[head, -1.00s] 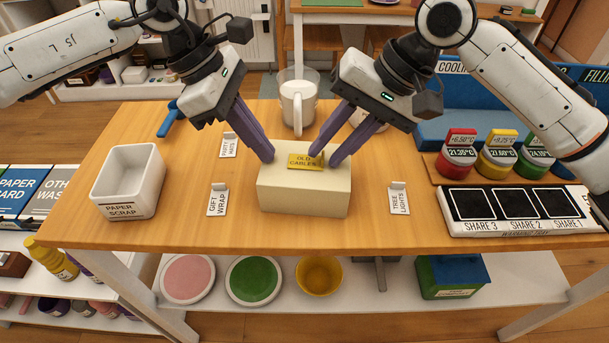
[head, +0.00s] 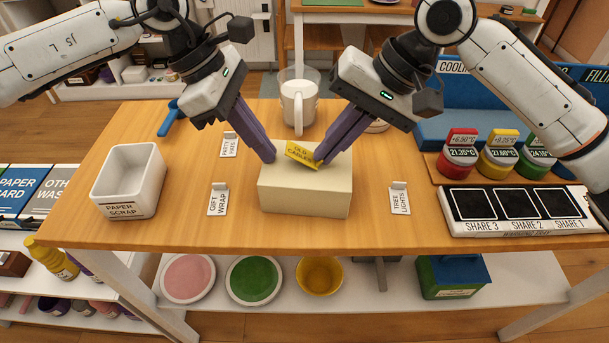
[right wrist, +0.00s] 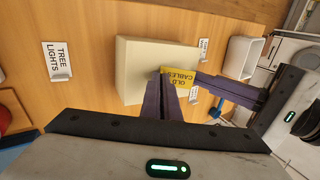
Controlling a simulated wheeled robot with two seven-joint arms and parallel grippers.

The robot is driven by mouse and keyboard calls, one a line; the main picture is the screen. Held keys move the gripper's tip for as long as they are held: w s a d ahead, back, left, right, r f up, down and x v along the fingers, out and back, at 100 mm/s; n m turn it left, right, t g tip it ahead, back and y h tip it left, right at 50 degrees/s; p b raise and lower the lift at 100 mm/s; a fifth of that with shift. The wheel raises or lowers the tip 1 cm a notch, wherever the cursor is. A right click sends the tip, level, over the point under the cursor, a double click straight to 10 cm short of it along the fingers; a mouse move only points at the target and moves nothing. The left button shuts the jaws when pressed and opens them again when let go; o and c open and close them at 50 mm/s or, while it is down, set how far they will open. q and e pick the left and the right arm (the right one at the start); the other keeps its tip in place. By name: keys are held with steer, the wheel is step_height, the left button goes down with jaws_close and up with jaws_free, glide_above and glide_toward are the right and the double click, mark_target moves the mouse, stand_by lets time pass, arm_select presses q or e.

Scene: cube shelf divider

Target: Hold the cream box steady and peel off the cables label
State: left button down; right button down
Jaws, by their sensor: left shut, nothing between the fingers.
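The cream box (head: 305,197) stands on the table between my grippers. The yellow "OLD CABLES" label (head: 301,153) is at its top, now tilted with its right end by my right fingers. My right gripper (head: 319,157) is shut on the label's right end. My left gripper (head: 271,157) is shut and empty, its tips against or close by the box's back left corner. The right wrist view shows the box (right wrist: 133,65), the label (right wrist: 180,80) at the right fingertips, and the left fingers beside it. Whether the label still touches the box is unclear.
A white "PAPER SCRAP" bin (head: 129,178) stands at the left. Tags "GIFT WRAP" (head: 217,202), "PARTY HATS" (head: 229,146) and "TREE LIGHTS" (head: 400,200) surround the box. A tray with share panels (head: 515,210) lies at the right.

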arm_select(q)
steer(key=shift+s+a+f, duration=0.1)
steer(key=shift+a+f, duration=0.05)
steer(key=shift+f, duration=0.25)
arm_select(e)
steer(key=shift+d+r, duration=0.3)
steer(key=shift+r, duration=0.2)
steer(key=shift+v, duration=1.05)
steer(key=v, duration=0.5)
steer(key=shift+w+d+r, duration=0.1)
steer(key=shift+d+r, duration=0.05)
steer(key=shift+r, duration=0.2)
